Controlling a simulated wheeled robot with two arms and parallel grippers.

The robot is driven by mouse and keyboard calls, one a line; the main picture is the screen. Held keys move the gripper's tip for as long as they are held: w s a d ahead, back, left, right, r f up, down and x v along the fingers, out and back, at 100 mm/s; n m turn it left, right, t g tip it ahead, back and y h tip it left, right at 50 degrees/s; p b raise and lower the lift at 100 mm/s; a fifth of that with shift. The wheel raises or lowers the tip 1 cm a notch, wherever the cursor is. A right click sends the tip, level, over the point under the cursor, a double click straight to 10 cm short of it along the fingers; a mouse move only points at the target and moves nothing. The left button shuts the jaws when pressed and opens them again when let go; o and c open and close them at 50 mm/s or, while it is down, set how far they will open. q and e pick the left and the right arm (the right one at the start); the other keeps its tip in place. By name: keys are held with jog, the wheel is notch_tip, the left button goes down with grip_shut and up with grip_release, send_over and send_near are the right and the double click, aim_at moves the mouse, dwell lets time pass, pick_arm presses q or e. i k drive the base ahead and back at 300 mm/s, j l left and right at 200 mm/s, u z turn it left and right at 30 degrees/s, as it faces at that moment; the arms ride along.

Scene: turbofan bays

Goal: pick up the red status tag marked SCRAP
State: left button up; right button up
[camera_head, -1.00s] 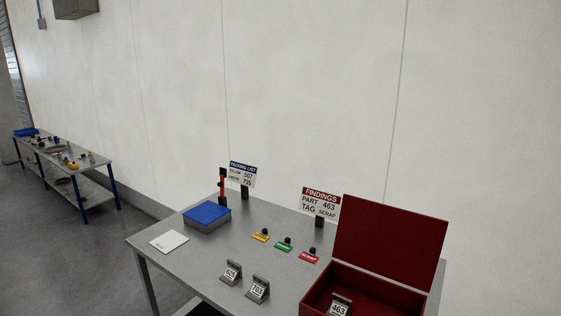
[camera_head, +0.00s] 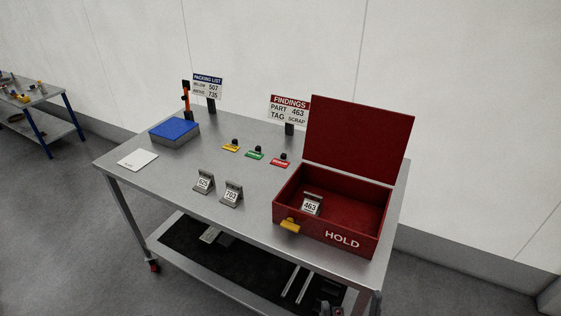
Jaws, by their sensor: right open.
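My left gripper is not in view.
An open red HOLD box (camera_head: 342,239) with part 463 (camera_head: 311,204) inside stands right of the tags. Parts 625 (camera_head: 204,181) and 703 (camera_head: 232,192) stand in front. A blue-topped box (camera_head: 174,131), white card (camera_head: 138,160) and packing list sign (camera_head: 207,87) are left.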

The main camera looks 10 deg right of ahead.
aim_at(282, 162)
jog(key=z, duration=0.45)
jog(key=i+j+z, duration=0.15)
jog(key=j+z, duration=0.15)
jog(key=j, duration=0.15)
jog(key=i+j+z, duration=0.1)
jog(key=j+z, duration=0.2)
jog(key=j, duration=0.15)
jog(key=j+z, duration=0.3)
jog(key=j, duration=0.2)
jog(key=j+z, duration=0.15)
jog(key=j, duration=1.95)
jog(key=i, duration=0.1)
